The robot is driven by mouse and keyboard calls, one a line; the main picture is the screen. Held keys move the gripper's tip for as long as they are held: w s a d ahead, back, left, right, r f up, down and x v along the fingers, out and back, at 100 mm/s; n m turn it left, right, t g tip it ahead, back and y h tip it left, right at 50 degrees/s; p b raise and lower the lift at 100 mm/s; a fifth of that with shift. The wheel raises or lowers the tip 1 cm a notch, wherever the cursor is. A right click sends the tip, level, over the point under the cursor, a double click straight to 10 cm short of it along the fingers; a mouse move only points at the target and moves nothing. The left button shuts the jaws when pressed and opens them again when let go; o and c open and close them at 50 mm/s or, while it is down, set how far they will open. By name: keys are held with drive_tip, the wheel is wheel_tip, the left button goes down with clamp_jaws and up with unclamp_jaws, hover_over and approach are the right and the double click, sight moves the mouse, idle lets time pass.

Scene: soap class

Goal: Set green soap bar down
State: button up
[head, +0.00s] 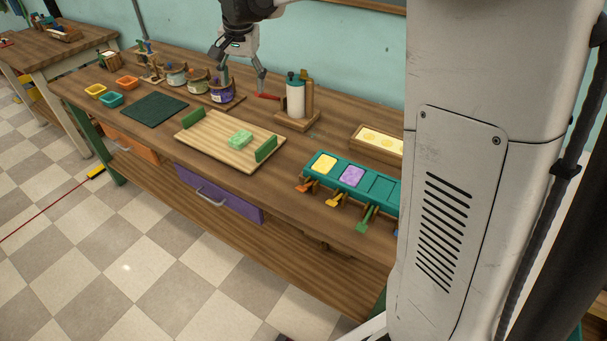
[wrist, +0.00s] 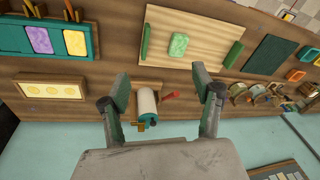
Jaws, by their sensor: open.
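The green soap bar (head: 240,138) lies flat on the pale wooden board (head: 205,135), nearer its right end, beside one of the board's two green end strips. In the wrist view the bar (wrist: 179,45) also lies on the board, beyond my fingertips and apart from them. My gripper (head: 238,72) is open and empty, raised over the back of the bench, behind the board. In the wrist view my gripper (wrist: 160,88) has its two fingers spread wide, with the bench below them.
A teal mold (head: 378,187) with yellow and purple bars stands right of the board. A white roll on a wooden stand (head: 296,97) is below my gripper's right side. Jars (head: 221,91) stand at the back. A dark green mat (head: 153,109) lies left of the board.

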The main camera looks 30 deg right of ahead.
drive_tip(key=s+r+n+t, duration=0.2)
drive_tip(key=s+r+n, duration=0.15)
drive_tip(key=s, duration=1.45)
drive_tip(key=s+f+n+t, duration=0.1)
drive_tip(key=s+f+n, duration=0.1)
drive_tip(key=s, duration=0.5)
drive_tip(key=s+f+n+t, duration=0.1)
drive_tip(key=s+f+n, duration=0.1)
drive_tip(key=s+f, duration=0.3)
drive_tip(key=s, duration=0.3)
drive_tip(key=shift+t, duration=0.3)
